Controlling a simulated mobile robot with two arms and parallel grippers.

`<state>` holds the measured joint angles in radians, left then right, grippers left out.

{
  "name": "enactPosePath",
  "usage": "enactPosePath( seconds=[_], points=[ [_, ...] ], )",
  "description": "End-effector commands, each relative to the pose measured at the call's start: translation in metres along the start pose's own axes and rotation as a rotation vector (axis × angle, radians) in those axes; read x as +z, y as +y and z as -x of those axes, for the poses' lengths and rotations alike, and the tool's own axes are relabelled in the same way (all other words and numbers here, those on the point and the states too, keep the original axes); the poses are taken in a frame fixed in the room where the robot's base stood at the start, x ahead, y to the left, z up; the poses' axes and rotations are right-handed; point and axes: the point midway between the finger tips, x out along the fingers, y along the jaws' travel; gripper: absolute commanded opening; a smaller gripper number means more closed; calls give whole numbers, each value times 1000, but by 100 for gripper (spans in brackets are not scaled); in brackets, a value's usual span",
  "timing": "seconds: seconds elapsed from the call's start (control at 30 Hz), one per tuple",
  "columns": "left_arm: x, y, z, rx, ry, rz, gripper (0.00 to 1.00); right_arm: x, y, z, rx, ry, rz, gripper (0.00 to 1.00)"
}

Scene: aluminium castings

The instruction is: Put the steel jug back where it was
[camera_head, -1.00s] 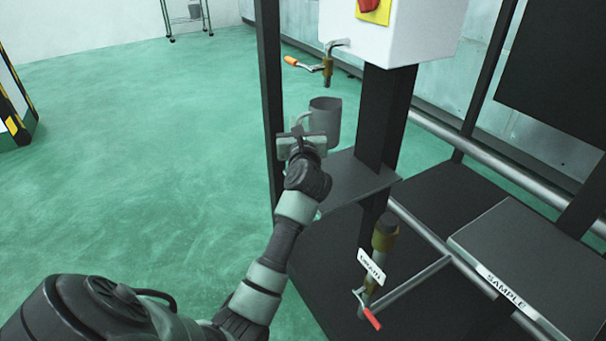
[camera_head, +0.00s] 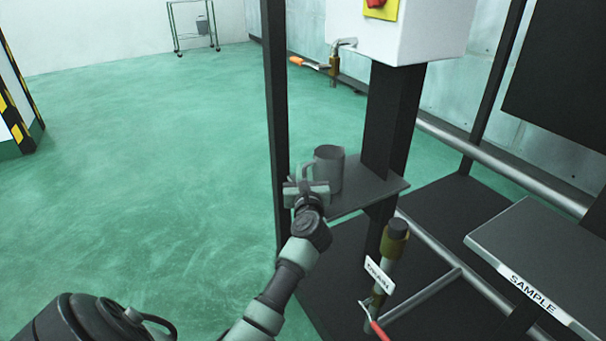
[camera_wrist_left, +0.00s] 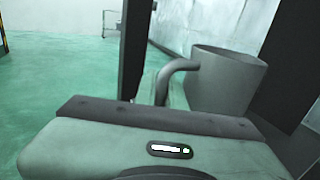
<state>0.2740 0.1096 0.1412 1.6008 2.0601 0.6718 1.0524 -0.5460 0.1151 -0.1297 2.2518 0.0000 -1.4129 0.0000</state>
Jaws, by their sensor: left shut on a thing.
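The grey steel jug (camera_head: 329,170) is upright at the small dark shelf (camera_head: 372,191) on the black frame, below the tap with the orange handle (camera_head: 312,64). Its base appears at or very near the shelf surface; contact is hard to tell. My left gripper (camera_head: 306,186) is at the jug's left side, shut on its handle. In the left wrist view the jug (camera_wrist_left: 226,82) shows its open rim, with its curved handle running down behind the gripper body. The fingertips are hidden there. My right gripper is not in view.
A black post (camera_head: 276,120) stands close left of the gripper. A white box (camera_head: 400,30) hangs above the shelf. A drain valve with a red handle (camera_head: 378,331) is below, and a SAMPLE shelf (camera_head: 530,255) is at the right. The green floor at left is clear.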

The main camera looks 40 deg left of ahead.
Motion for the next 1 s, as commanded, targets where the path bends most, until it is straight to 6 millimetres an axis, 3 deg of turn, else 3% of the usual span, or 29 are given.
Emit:
enactPosePath(
  seconds=[0.37,0.4,0.47,0.5,0.87,1.0],
  points=[
    [-1,0,0,0,-2,0,0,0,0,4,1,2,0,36],
    [-2,0,0,0,-1,-1,13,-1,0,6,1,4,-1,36],
    [-2,0,0,0,-1,-1,30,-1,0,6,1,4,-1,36],
    [-2,0,0,0,-1,-1,32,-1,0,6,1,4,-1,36],
    [2,0,0,0,-1,0,32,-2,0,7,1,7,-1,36],
    [0,-1,21,-2,2,1,32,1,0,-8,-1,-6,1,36]
  ],
)
